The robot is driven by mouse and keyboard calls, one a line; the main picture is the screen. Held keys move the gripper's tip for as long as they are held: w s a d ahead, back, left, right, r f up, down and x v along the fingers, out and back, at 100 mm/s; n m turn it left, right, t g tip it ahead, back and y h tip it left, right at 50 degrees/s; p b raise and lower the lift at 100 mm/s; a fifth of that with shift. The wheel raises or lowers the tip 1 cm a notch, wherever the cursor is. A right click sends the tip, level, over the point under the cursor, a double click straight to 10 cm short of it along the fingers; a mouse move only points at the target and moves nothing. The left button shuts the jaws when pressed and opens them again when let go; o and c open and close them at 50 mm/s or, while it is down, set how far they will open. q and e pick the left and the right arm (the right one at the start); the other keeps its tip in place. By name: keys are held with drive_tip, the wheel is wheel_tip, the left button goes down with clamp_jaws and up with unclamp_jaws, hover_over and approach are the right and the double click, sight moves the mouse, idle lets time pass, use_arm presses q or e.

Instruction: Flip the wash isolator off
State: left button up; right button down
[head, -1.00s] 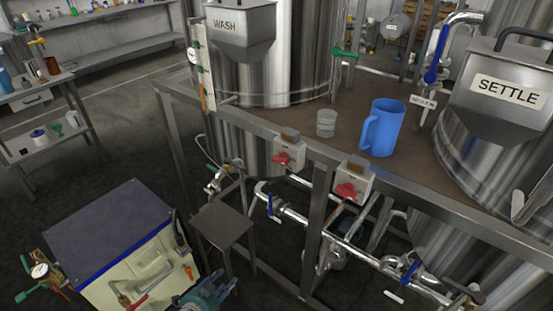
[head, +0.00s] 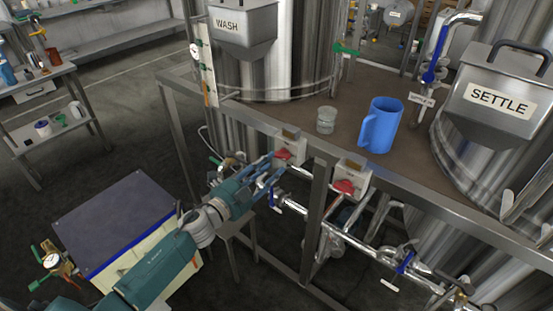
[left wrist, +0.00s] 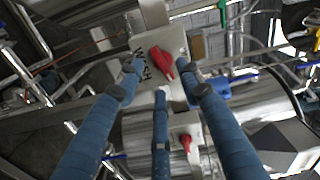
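The isolator nearest the WASH tank is a pale box with a red handle (head: 281,154) on the table's front edge. My right gripper is not in view.
A second isolator with a red handle (head: 344,186) sits to the right on the same edge. The WASH tank (head: 242,30) and SETTLE tank (head: 500,105) stand above. A blue jug (head: 381,127) and a glass beaker (head: 326,120) stand on the table. Pipes with blue-handled valves run below.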

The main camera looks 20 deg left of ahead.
sight(282, 156)
use_arm(q)
drive_tip(key=x, duration=0.3)
drive_tip(key=shift+w+d, duration=0.1)
drive_tip(key=shift+w, duration=0.1)
clamp_jaws()
drive_tip(key=m+b, duration=0.1)
drive_tip(key=m, duration=0.2)
unclamp_jaws()
idle(0.3)
